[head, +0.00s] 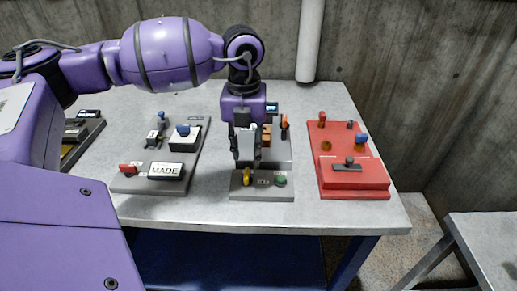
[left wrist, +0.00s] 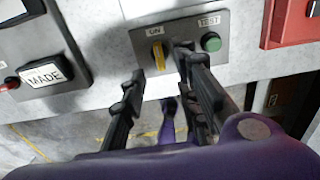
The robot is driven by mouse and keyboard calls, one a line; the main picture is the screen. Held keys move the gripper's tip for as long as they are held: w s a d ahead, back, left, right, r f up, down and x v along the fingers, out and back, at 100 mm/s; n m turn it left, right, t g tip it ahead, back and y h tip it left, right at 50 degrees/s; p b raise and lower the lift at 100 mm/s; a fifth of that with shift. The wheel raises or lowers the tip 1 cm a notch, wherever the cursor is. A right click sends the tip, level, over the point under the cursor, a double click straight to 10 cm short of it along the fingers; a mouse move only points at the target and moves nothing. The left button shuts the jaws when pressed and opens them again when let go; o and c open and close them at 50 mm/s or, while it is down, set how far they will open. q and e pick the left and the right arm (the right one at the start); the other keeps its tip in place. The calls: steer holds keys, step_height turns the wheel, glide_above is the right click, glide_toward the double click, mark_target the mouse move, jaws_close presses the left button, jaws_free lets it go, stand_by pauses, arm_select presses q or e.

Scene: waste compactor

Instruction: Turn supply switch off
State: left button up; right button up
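A small grey box at the table's front edge carries a yellow switch knob (head: 246,177) and a green button (head: 281,181). I take the yellow knob as the supply switch. In the left wrist view the yellow knob (left wrist: 158,56) stands upright below a small label that seems to read "ON". The green button (left wrist: 211,42) sits beside it under a "TEST" label. My left gripper (head: 245,158) points down just above this box. In the left wrist view its two fingers (left wrist: 160,64) are apart, with the knob showing between the tips; contact is not visible. My right gripper is out of view.
A grey panel (head: 139,182) with a "MADE" box (head: 166,171) and red button stands to the left. A red panel (head: 354,182) with several controls stands to the right. Another box with an orange lever (head: 285,123) is behind the gripper. A pipe (head: 310,40) runs down the wall.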

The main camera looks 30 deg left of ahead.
mark_target(247, 173)
arm_select(q)
step_height(247, 173, down, 8)
steer(key=shift+s+r, duration=0.15)
steer(key=shift+r, duration=0.1)
jaws_close()
